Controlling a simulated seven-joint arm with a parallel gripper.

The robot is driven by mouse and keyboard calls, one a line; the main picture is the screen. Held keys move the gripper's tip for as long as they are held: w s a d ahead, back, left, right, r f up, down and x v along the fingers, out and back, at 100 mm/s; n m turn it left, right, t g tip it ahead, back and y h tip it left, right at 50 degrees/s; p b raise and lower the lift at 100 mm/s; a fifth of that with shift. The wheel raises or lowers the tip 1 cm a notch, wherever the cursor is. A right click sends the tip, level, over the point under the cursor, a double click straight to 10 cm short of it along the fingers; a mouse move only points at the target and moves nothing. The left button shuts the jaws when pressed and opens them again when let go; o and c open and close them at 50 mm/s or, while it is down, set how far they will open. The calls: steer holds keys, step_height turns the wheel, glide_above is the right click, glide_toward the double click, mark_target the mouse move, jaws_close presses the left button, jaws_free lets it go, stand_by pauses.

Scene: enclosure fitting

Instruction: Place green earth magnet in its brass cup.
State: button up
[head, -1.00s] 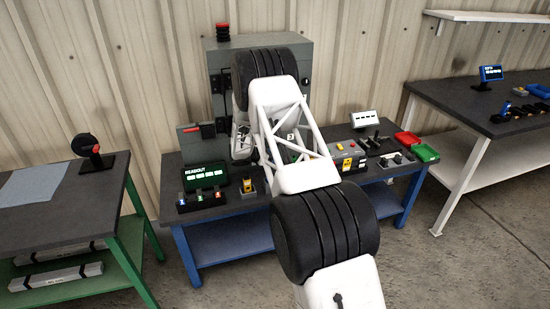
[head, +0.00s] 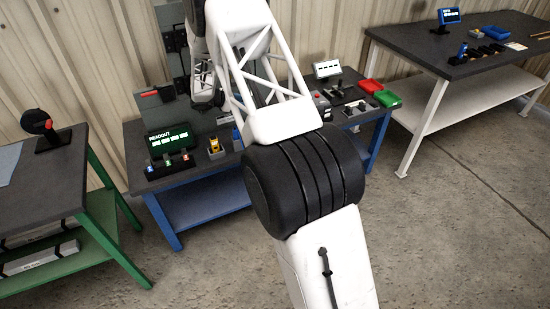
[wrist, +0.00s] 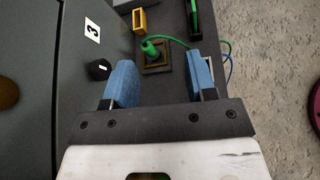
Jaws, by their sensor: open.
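In the wrist view the green earth magnet (wrist: 150,48) is a small green plug with a green lead running right from it. It looks tilted and overlaps a square brass-rimmed cup (wrist: 157,68) on the dark panel; I cannot tell whether it is seated. A second, brighter yellow square holder (wrist: 139,20) stands just beyond it. My gripper (wrist: 160,81) is open, its two blue fingers apart, with nothing between them. The magnet lies just ahead of the gap between the fingertips. In the head view my arm hides this spot.
A grey door with a label 3 (wrist: 92,30) and a black knob (wrist: 98,70) are close to the left finger. A green item in a black holder (wrist: 195,20) is at upper right. In the head view a readout (head: 168,139) stands on the blue bench.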

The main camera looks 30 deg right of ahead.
steer(key=s+a+r+m+y, duration=0.2)
steer(key=s+r+m, duration=0.1)
steer(key=s+r, duration=0.65)
steer(key=s+a+r+m+g+y, duration=0.1)
steer(key=s+r+m+y, duration=0.15)
steer(key=s+r, duration=0.7)
steer(key=s+a+r+m+y, duration=0.15)
steer(key=s+r+m, duration=0.25)
steer(key=s+r, duration=0.5)
steer(key=s+a+m+t+y, duration=0.1)
steer(key=s+a+m+y, duration=0.1)
steer(key=s, duration=1)
steer(key=s+a+r+m+y, duration=0.1)
steer(key=s+a+m+y, duration=0.1)
steer(key=s, duration=1)
steer(key=s+a+r+m+t+y, duration=0.1)
steer(key=s+a+m, duration=0.3)
steer(key=s, duration=0.8)
steer(key=shift+s+a+t+y, duration=0.2)
steer(key=shift+a+t+y, duration=0.1)
steer(key=shift+a+y, duration=0.55)
